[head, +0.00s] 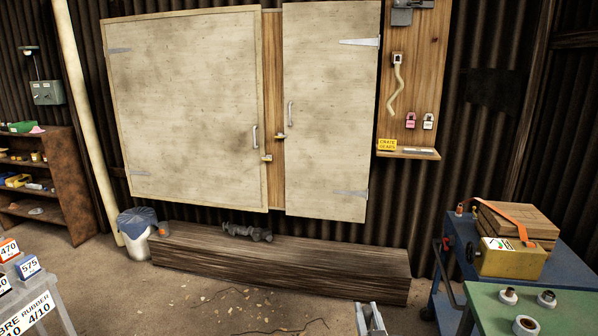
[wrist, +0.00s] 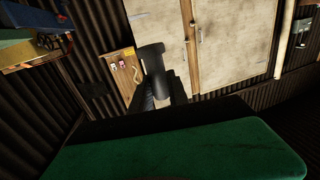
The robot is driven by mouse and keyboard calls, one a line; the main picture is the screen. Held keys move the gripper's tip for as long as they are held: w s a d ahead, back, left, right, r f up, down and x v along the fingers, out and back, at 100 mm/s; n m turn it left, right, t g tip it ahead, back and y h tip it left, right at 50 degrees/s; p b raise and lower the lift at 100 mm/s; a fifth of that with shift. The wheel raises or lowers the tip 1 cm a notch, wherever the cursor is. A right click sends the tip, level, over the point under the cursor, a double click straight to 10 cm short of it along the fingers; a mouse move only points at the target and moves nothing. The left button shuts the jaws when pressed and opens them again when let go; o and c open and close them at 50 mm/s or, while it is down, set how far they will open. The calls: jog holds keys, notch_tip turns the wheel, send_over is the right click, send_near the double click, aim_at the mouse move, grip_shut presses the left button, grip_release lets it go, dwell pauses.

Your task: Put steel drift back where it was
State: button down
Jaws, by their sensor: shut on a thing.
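My gripper (wrist: 162,92) is in the wrist view, with its two dark fingers closed on a dark grey, round-bodied piece with a wider end. I take this piece to be the steel drift (wrist: 153,62). It is held clear of the wall and cabinet behind it. The fingers hide part of its sides. I cannot make out the drift in the head view.
A pale two-door cabinet (head: 185,110) and a wooden tool board (head: 412,80) with a small ledge (head: 425,155) stand at the back. A dark tool lies on the timber block (head: 300,262). A blue trolley (head: 570,266) and green-topped table (head: 570,310) are at right.

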aim_at(368, 321)
jog(key=s, duration=0.2)
jog(key=s+f, duration=0.1)
jog(key=s, duration=0.1)
jog(key=shift+s+d, duration=0.1)
jog(key=shift+s, duration=0.05)
notch_tip(368, 321, up, 4)
jog(key=shift+f, duration=0.2)
